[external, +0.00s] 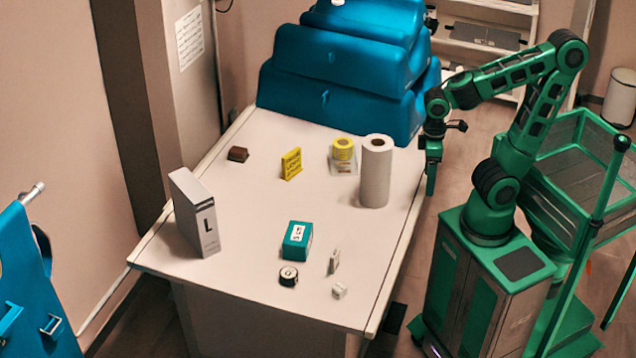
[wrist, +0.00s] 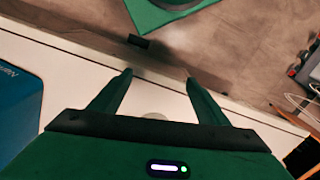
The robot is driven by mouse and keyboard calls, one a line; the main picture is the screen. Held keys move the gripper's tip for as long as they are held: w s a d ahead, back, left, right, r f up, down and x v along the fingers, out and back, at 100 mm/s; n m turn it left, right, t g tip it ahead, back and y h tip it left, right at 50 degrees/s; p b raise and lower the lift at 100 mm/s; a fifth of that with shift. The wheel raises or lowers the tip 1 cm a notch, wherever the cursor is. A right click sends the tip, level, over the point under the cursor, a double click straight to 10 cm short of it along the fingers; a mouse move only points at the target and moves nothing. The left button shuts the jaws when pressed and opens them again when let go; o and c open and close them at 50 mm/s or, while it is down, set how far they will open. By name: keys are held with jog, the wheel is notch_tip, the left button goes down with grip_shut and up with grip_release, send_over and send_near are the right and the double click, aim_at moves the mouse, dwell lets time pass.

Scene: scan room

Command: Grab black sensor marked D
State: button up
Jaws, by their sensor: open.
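A small black round piece with a pale top (external: 288,275) stands on the table near its front edge. It looks like the sensor, but its mark is too small to read surely. My gripper (external: 431,182) hangs pointing down at the table's right edge, far behind and right of that piece. In the wrist view my gripper (wrist: 159,76) has its two green fingers spread, with nothing between them. The sensor does not show in the wrist view.
A teal box (external: 297,240) stands just behind the black piece. Small white items (external: 334,262) are to its right. A grey box marked L (external: 196,212) stands left. A paper roll (external: 375,172) stands near my gripper. Blue cushions (external: 335,80) fill the table's back. The front middle is mostly free.

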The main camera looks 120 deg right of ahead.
jog(key=shift+c, duration=1.1)
